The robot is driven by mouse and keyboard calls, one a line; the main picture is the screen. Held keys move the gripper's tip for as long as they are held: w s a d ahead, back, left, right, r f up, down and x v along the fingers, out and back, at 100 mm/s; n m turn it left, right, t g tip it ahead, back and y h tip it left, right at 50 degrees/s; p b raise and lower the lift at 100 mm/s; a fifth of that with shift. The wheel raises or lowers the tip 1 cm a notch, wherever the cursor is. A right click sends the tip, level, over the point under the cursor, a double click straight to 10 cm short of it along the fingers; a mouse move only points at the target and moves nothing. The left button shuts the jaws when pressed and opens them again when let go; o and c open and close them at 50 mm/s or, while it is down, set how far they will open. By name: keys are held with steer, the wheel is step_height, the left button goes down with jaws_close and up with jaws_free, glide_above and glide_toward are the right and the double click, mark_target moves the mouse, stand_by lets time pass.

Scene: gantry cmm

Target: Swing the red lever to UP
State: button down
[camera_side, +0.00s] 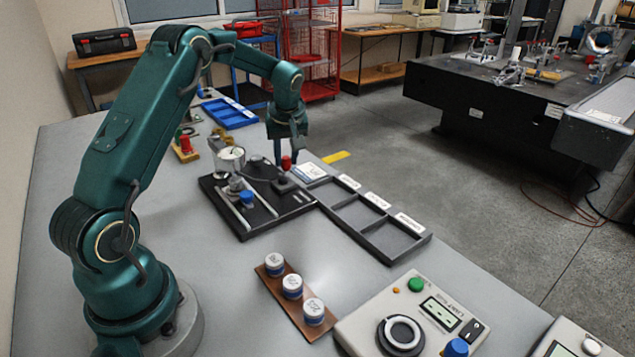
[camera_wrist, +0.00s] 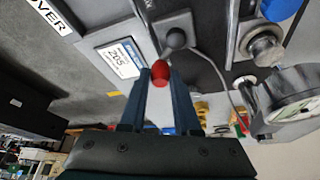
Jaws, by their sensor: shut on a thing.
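The red lever's round knob (camera_side: 286,162) stands near the back right corner of the black fixture board (camera_side: 262,224), above a dark square base (camera_side: 284,185). My gripper (camera_side: 285,152) points down from above and is shut on the knob. The wrist view shows its two fingers (camera_wrist: 160,84) on either side of the knob. I cannot read an UP mark in either view.
A white-and-blue display card (camera_side: 309,171) lies right beside the lever. A blue knob (camera_side: 247,197) and metal rails are on the board. A round gauge (camera_side: 230,158) stands behind it. A black compartment tray (camera_side: 362,215) lies to the right.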

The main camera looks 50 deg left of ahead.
mark_target(286, 174)
steer(key=shift+s+a+n+g, duration=0.2)
steer(key=shift+n+g, duration=0.15)
steer(key=shift+n, duration=0.6)
steer(key=shift+s+a+n+g, duration=0.2)
steer(key=shift+n+g, duration=0.15)
steer(key=shift+n, duration=0.6)
steer(key=c, duration=0.6)
jaws_free()
steer(key=shift+c, duration=0.2)
steer(key=shift+d, duration=0.1)
steer(key=shift+v, duration=2.6)
steer(key=shift+d, duration=0.1)
